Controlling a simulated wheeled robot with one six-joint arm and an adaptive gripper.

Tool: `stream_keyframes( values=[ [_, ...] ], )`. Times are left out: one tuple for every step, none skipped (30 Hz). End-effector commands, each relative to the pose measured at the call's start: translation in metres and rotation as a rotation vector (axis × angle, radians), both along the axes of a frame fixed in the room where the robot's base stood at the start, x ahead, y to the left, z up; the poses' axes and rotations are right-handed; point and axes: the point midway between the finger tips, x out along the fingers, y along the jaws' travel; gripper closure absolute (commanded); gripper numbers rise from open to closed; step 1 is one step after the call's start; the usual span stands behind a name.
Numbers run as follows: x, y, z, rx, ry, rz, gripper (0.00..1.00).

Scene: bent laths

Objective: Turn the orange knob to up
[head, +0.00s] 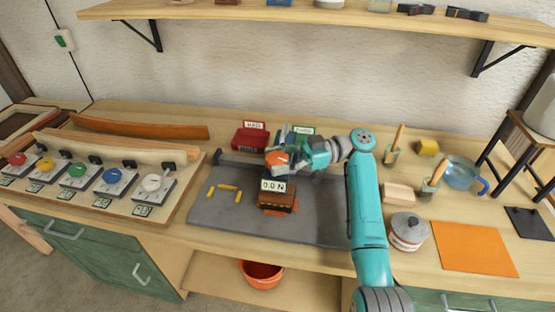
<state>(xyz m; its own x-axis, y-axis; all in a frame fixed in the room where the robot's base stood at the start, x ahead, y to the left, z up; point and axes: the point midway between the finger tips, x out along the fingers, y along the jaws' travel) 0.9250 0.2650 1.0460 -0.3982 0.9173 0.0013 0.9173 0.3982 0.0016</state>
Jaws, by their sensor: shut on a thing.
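My gripper (285,159) is over the grey mat near the middle of the bench, reached in from the right by my teal arm. It is shut on an orange rounded piece (277,158). The fingers partly cover this piece, and I cannot tell whether it is the orange knob or which way it points. A brown box (279,202) with a white lettered card (273,186) stands just in front of the gripper. The board at the left carries red (17,158), yellow (46,163), green (77,169), blue (112,175) and white (151,182) knobs; none there looks clearly orange.
A red box (249,138) and a green card (302,131) stand behind. A lidded pot (408,233), a blue jug (462,174) and an orange sheet (472,248) are at right. A shelf (300,15) hangs above.

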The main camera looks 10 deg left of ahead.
Motion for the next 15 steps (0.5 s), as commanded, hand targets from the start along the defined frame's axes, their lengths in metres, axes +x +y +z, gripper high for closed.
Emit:
stream_keyframes(
  values=[
    [0.0002, 0.0004, -0.0011, -0.002, 0.002, 0.021, 0.76],
    [0.0002, 0.0004, -0.0012, -0.002, 0.002, 0.032, 0.76],
    [0.0001, 0.0005, -0.0011, -0.002, 0.002, 0.044, 0.76],
    [-0.0001, 0.0004, -0.0015, -0.003, 0.003, 0.053, 0.76],
    [-0.0002, 0.0005, -0.0019, -0.003, 0.004, 0.06, 0.76],
    [-0.0002, 0.0006, -0.002, -0.003, 0.004, 0.068, 0.76],
    [-0.0002, 0.0006, -0.0019, -0.004, 0.004, 0.073, 0.76],
    [-0.0003, 0.0006, -0.0019, -0.003, 0.003, 0.077, 0.76],
    [-0.0005, 0.0006, -0.0021, -0.004, 0.003, 0.082, 0.76],
    [-0.0005, 0.0006, -0.0022, -0.004, 0.003, 0.085, 0.76],
    [-0.0006, 0.0006, -0.0023, -0.004, 0.003, 0.087, 0.76],
    [-0.0007, 0.0006, -0.0025, -0.004, 0.003, 0.089, 0.76],
    [-0.0007, 0.0006, -0.0026, -0.004, 0.003, 0.09, 0.76],
    [-0.0007, 0.0006, -0.0026, -0.004, 0.003, 0.091, 0.76],
    [-0.0008, 0.0006, -0.0027, -0.004, 0.004, 0.091, 0.76]
  ],
)
